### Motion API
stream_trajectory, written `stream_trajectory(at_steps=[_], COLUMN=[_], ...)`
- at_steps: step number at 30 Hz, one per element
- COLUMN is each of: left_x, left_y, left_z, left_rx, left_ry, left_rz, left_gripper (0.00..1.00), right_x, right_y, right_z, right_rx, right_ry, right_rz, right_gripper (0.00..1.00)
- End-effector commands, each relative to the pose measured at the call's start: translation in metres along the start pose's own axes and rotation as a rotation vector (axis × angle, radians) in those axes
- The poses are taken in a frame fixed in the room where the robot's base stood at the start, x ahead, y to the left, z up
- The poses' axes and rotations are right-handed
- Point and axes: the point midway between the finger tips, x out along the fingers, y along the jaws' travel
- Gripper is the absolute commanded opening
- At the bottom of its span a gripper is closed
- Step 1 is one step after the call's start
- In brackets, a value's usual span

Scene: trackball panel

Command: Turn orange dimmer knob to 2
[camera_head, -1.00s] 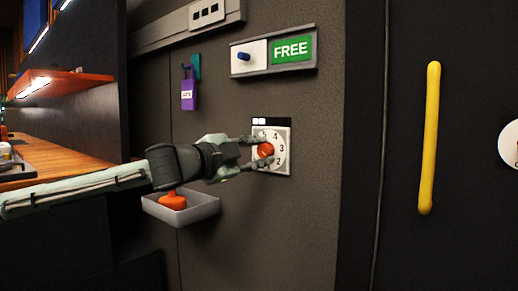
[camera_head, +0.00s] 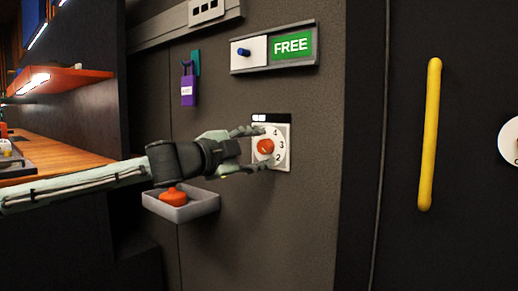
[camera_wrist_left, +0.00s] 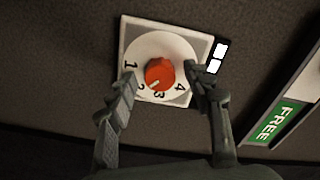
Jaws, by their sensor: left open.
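The orange dimmer knob (camera_head: 265,146) sits on a white dial plate (camera_head: 284,133) on the dark wall panel. In the left wrist view the knob (camera_wrist_left: 160,73) shows a pale pointer mark that lies between 2 and 3 on the dial plate (camera_wrist_left: 187,45). My left gripper (camera_head: 264,148) is open in front of the dial, and in the left wrist view the left gripper (camera_wrist_left: 160,76) has one finger on each side of the knob, apart from it. My right gripper is not in view.
A grey tray (camera_head: 205,205) with an orange object (camera_head: 173,196) is below my left arm. A purple padlock (camera_head: 188,90) hangs at upper left. A green FREE sign (camera_head: 292,47) is above the dial. A yellow handle (camera_head: 429,135) stands at right.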

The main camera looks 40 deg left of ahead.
Motion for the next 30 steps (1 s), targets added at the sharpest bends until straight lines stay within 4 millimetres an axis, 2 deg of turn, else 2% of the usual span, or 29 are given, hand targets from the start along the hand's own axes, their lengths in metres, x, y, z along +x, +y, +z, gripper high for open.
stream_trajectory(at_steps=[5,11,30], left_x=[-0.002,-0.016,-0.108], left_y=[-0.001,-0.002,-0.002], left_z=[0.000,0.000,0.000], left_rx=[0.003,0.011,0.003], left_ry=[-0.002,-0.004,-0.001], left_rz=[-0.001,-0.004,-0.003], left_gripper=[0.51,0.51,0.51], right_x=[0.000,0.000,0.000], right_y=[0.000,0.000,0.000], right_z=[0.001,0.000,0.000], right_rx=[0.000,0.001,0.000], right_ry=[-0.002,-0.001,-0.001], right_rz=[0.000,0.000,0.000], right_gripper=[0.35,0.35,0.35])
